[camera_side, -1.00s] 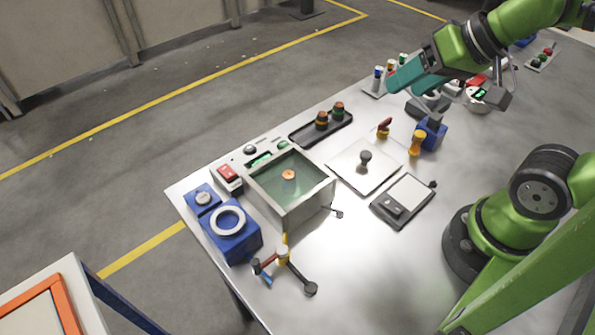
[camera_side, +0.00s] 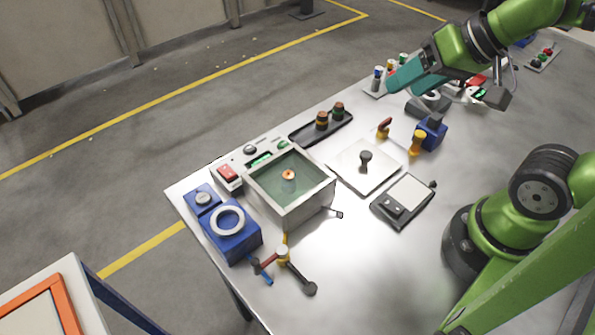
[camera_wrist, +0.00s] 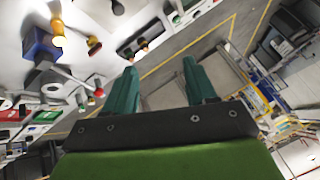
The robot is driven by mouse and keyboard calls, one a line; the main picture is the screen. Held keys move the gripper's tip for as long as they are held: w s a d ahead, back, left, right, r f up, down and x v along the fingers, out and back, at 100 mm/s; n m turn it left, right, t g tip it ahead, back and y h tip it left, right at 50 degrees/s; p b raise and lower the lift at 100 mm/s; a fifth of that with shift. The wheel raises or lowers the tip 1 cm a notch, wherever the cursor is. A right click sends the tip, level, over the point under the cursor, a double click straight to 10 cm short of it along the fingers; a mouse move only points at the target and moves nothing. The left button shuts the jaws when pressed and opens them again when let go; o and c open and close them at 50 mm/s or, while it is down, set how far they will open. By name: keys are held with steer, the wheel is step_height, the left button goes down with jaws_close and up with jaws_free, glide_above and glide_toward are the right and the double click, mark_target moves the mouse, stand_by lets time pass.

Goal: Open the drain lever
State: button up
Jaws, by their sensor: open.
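The metal bath (camera_side: 305,208) stands on the left part of the bench and holds greenish liquid. An orange-topped piece (camera_side: 289,176) sits in the bath. My gripper (camera_side: 393,85) is open, above the far side of the bench and well away from the lever. In the wrist view its two teal fingers (camera_wrist: 160,75) are apart with nothing between them. I cannot make out the lever there.
A white plate (camera_side: 350,171) with a knob and a scale (camera_side: 405,196) lie right of the bath. A multi-armed fitting (camera_side: 283,257) stands in front. A blue block with a white ring (camera_side: 232,238) is at left. A black tray (camera_side: 318,130) lies behind. The front right bench is clear.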

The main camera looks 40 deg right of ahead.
steer(key=shift+a+f, duration=0.1)
steer(key=shift+a, duration=0.15)
steer(key=shift+c, duration=1.4)
steer(key=g+h, duration=0.2)
steer(key=g, duration=0.5)
glide_above(255, 261)
step_height(255, 261, down, 3)
step_height(255, 261, down, 16)
steer(key=shift+f, duration=0.1)
jaws_close()
